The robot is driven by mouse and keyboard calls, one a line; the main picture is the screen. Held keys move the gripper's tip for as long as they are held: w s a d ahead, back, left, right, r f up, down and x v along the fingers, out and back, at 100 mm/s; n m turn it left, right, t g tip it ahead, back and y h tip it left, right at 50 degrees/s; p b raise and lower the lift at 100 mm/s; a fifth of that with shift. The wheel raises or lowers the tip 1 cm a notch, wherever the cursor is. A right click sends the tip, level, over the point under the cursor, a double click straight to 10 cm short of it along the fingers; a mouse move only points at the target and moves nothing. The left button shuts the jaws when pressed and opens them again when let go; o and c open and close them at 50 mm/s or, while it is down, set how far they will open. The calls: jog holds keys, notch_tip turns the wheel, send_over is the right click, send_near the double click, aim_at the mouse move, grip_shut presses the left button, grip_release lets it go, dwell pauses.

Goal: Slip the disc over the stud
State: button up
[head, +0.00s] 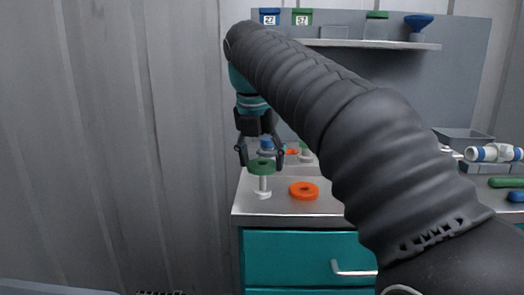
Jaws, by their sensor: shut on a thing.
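My gripper (261,157) points down over the left end of the worktop. Its fingers sit on either side of a green disc (261,168), and it is shut on that disc. A white upright stud (264,187) with a wider foot stands on the worktop directly below the green disc. The disc hides the stud's top, so I cannot tell whether the disc is around the stud or only above it. An orange disc (303,190) with a central hole lies flat on the worktop, to the right of the stud.
The steel worktop (270,208) has teal drawers (300,258) below. Small blue, orange and green-topped pieces stand behind the gripper. A shelf (370,44) at the back holds containers. A white-and-blue vessel (495,153) lies at right. My arm hides the middle.

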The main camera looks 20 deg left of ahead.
aim_at(262, 191)
jog(key=shift+f+b, duration=1.05)
jog(key=shift+f, duration=1.05)
jog(key=shift+f, duration=0.3)
jog(key=o, duration=1.3)
jog(key=shift+c, duration=0.2)
jog(key=v, duration=1.2)
